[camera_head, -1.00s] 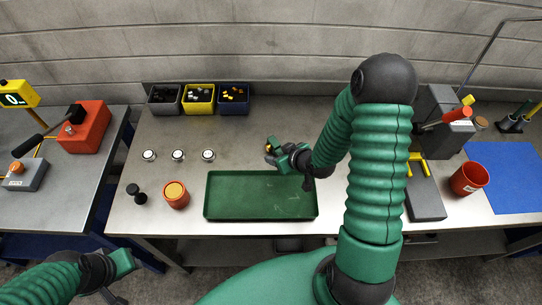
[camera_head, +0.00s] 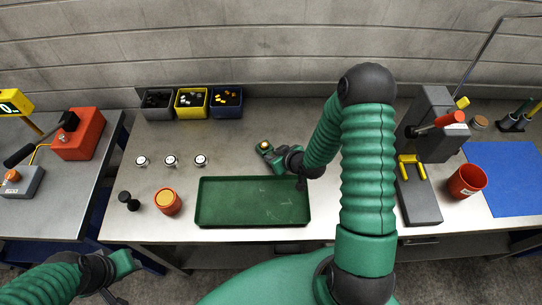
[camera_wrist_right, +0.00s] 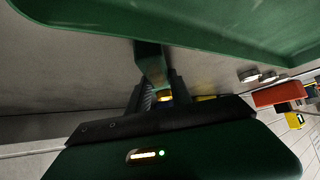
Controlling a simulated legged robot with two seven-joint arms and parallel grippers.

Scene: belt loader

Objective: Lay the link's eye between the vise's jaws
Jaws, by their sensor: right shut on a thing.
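My right gripper (camera_head: 268,152) is shut on a small brass-coloured piece (camera_head: 264,146), just above or at the bench behind the green tray. In the right wrist view the piece (camera_wrist_right: 165,96) shows as a small bright spot between the fingers, mostly hidden. I take it for the link, but its eye cannot be made out. No vise can be picked out for sure.
The green tray (camera_head: 252,225) lies at the front middle. Three bins, grey (camera_head: 157,114), yellow (camera_head: 192,114) and blue (camera_head: 226,112), stand at the back left. A red cup (camera_head: 466,181) and blue mat (camera_head: 505,175) are right.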

